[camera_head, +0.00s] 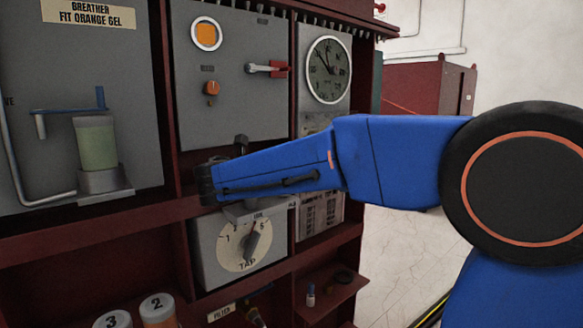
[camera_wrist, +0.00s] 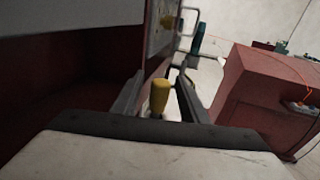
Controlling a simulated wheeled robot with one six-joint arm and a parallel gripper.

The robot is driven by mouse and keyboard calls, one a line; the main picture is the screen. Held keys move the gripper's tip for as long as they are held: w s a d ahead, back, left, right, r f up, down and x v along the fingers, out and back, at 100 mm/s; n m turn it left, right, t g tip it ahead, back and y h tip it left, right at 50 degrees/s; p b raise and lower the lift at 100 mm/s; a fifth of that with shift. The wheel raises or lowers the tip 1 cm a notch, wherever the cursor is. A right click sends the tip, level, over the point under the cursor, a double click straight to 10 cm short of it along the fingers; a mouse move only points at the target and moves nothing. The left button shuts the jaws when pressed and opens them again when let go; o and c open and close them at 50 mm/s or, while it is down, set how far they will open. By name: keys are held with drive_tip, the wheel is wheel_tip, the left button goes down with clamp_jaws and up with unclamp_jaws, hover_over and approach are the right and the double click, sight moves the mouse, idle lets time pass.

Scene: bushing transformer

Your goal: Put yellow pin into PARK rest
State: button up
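The yellow pin (camera_wrist: 159,96) shows upright in the wrist view, between the two fingers of my gripper (camera_wrist: 158,92). A gap shows on each side of the pin, so the fingers stand open around it. In the head view my blue arm reaches across to the panel, its end just above the TAP dial box (camera_head: 205,258). The yellow pin is not visible there, and the fingers are largely hidden. The TAP dial (camera_head: 232,246) has its dark pointer near 5. I cannot pick out a rest marked PARK in either view.
A dark red frame (camera_head: 180,214) with shelf edges surrounds the panels. The breather jar (camera_head: 97,145) is at left, numbered cans (camera_head: 157,311) are below, and a red-handled lever (camera_head: 278,69) and round gauge (camera_head: 328,70) are above. A red cabinet (camera_wrist: 262,88) stands right in the wrist view.

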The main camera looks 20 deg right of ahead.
drive_tip(key=v, duration=1.5)
drive_tip(key=shift+s+a, duration=0.25)
drive_tip(key=shift+s, duration=0.05)
drive_tip(key=shift+f, duration=0.1)
drive_tip(key=s+d+f+m+g+y, duration=0.3)
drive_tip(key=s+d+f+m, duration=0.3)
drive_tip(key=d, duration=0.3)
drive_tip(key=s+d+f+m+g+y, duration=0.25)
drive_tip(key=s+d+f, duration=0.35)
drive_tip(key=d+f, duration=0.3)
drive_tip(key=s+f+m+y, duration=0.8)
drive_tip(key=s+f+m, duration=0.5)
drive_tip(key=s+m, duration=0.2)
drive_tip(key=shift+s+f+m, duration=0.35)
drive_tip(key=shift+s+m, duration=0.05)
drive_tip(key=shift+m, duration=0.55)
